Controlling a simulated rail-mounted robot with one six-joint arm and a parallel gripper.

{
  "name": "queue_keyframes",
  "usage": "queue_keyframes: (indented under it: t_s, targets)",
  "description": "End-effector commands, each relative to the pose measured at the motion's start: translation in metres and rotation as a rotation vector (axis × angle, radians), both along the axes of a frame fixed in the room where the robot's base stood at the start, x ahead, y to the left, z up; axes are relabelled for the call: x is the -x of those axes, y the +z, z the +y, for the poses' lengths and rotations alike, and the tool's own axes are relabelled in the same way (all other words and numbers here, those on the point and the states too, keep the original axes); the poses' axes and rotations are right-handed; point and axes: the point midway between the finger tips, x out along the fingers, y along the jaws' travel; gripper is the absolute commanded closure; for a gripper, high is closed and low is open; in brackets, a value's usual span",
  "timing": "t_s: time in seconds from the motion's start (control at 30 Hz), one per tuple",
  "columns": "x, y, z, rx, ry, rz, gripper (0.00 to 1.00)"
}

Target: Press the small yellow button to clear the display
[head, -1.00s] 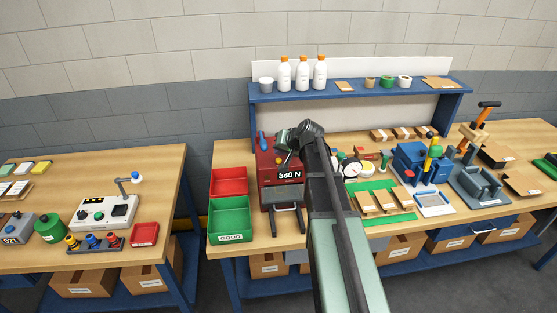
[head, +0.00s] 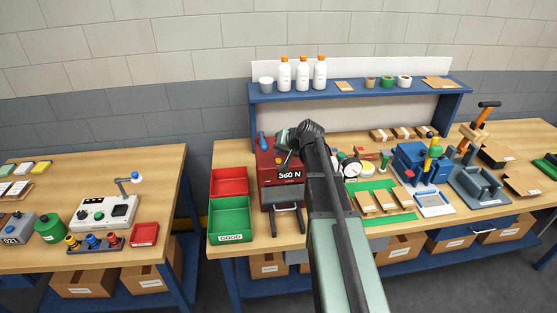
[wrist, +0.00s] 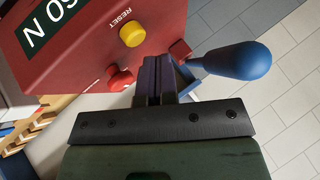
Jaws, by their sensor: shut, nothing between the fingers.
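The red machine (head: 267,172) stands on the right-hand bench, and its display (head: 290,175) reads 360 N. In the wrist view, the small yellow button (wrist: 133,34) sits on the machine's red face beside the word RESET. A red button (wrist: 120,80) is close to it. My gripper (wrist: 156,60) is shut and empty, with its dark fingertips near the yellow button but seemingly apart from it. In the head view, my arm hides part of the machine's right side, and I cannot make out the fingertips clearly.
A blue-knobbed lever (wrist: 235,60) stands just right of my fingers in the wrist view. A red bin (head: 229,181) and a green bin (head: 230,218) are left of the machine.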

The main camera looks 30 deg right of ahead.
Motion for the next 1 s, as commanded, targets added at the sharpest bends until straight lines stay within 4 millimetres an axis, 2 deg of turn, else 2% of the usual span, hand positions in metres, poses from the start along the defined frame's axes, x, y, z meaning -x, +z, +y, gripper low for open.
queue_keyframes:
  t_s: [0.4,1.0]
  targets:
    - [0.000,-0.010,0.000,0.000,0.000,0.000,1.00]
    - [0.000,-0.012,0.000,0.000,0.000,0.000,1.00]
